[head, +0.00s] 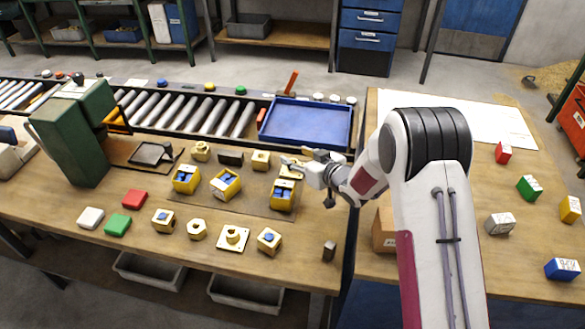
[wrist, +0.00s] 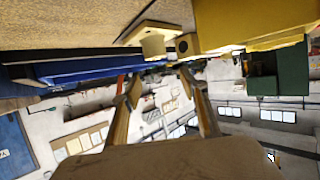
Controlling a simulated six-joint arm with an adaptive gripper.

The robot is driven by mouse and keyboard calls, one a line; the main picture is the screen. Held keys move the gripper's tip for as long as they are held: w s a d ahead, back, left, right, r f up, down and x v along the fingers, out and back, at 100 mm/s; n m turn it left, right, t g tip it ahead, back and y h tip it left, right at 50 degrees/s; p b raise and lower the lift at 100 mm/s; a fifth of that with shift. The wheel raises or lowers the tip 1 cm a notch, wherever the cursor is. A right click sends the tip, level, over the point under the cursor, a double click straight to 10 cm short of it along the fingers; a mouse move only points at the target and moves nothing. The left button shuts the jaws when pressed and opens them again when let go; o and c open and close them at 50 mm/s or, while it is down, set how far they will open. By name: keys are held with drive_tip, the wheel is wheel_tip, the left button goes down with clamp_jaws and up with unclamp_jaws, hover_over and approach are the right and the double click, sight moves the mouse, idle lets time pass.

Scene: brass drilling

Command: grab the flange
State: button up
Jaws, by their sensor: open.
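My gripper (head: 297,163) is open in the head view, reaching left from the arm, low over the bench's right part. A brass flange-like part (head: 290,173) lies by its fingertips, partly hidden by them. In the wrist view, which is upside down, a brass flange with a flat plate and round hub (wrist: 154,42) lies on the bench beyond the open fingers (wrist: 159,80). The fingers look apart from it, with nothing between them. Another brass flange, a square plate with a raised hub (head: 233,237), lies at the bench front.
A yellow fixture block (head: 283,195) stands close in front of the gripper; it seems to be the large yellow block (wrist: 248,20) in the wrist view. Several brass parts and two more yellow fixtures stand to the left. A blue tray (head: 308,148) lies behind, beside a roller conveyor.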

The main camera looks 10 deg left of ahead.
sight(297, 174)
drive_tip(key=shift+f, duration=0.15)
drive_tip(key=shift+f, duration=1.75)
drive_tip(key=shift+x, duration=1.5)
drive_tip(key=shift+r, duration=0.1)
clamp_jaws()
drive_tip(key=shift+r, duration=0.1)
